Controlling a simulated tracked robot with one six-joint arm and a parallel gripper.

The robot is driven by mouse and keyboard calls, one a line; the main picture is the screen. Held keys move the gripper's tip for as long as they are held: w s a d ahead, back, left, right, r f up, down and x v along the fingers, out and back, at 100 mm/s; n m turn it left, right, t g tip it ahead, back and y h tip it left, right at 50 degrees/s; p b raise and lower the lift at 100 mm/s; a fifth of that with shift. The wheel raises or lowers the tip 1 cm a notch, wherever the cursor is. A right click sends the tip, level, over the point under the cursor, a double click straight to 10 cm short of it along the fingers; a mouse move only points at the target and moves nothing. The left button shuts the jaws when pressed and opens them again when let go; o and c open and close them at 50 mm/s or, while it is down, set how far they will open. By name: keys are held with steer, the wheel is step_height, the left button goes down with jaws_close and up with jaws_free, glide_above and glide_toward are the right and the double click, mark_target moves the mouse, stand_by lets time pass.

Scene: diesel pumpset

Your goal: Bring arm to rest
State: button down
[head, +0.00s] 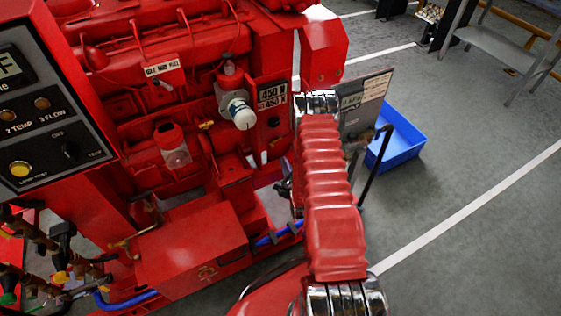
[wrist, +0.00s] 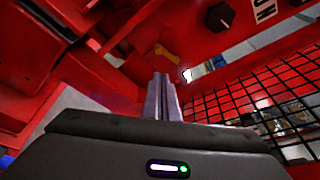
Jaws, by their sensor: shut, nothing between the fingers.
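My gripper (wrist: 161,98) shows in the wrist view, its two grey metal fingers side by side and shut, with nothing between them. They point up the picture toward the red pumpset and stand in front of its panels. I cannot tell how far they are from the metal. In the head view my arm, with its red ribbed sleeve and chrome joints, stands at the right side of the red pumpset (head: 195,245). The gripper's fingers cannot be made out there, hidden by the arm.
A black wire guard (wrist: 245,100) is right of the fingers, with a black knob (wrist: 219,17) above. In the head view, a control panel (head: 45,110) stands at left. A blue crate (head: 403,140) sits on the floor behind the arm. Grey floor (head: 480,235) at right is clear.

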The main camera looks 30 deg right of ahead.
steer(key=shift+s+r, duration=0.1)
steer(key=shift+s, duration=0.3)
stand_by(0.3)
